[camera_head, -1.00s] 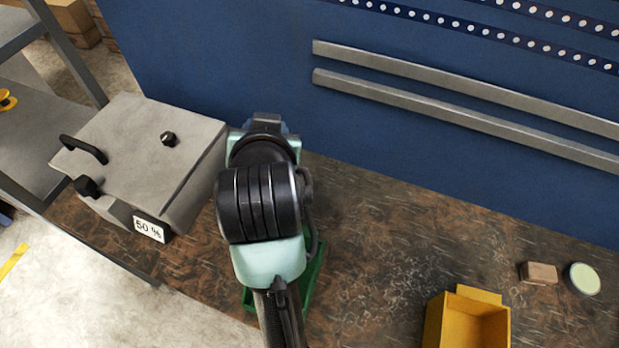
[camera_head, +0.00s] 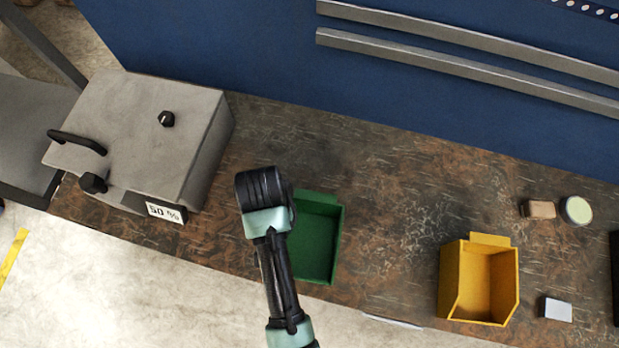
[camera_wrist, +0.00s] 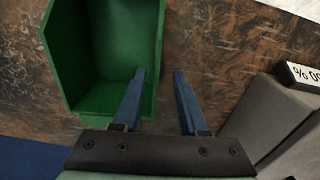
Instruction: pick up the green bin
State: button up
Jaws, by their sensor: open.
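The green bin (camera_head: 318,240) stands on the workbench, partly hidden behind my arm in the head view. In the wrist view the green bin (camera_wrist: 122,45) fills the upper left, its open inside facing the camera. My gripper (camera_wrist: 159,75) is open, with two blue fingers apart. The left finger overlaps the bin's near right wall in the picture, and the right finger is over the bare bench to the right of the bin. I cannot tell whether either finger touches the bin. In the head view the fingers are hidden by the arm.
A grey box with a handle (camera_head: 145,140) stands at the left; its side (camera_wrist: 270,115) shows close right of my gripper. A yellow bin (camera_head: 482,280), a brown block (camera_head: 538,209), a round pale-topped item (camera_head: 576,210) and a white block (camera_head: 555,308) are at the right. Bench between bins is clear.

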jog(key=f, duration=0.3)
jog(key=f+p, duration=0.1)
jog(key=shift+s+d+f, duration=0.2)
jog(key=shift+s+d, duration=0.05)
jog(key=shift+f, duration=0.35)
grip_shut()
dwell(0.9)
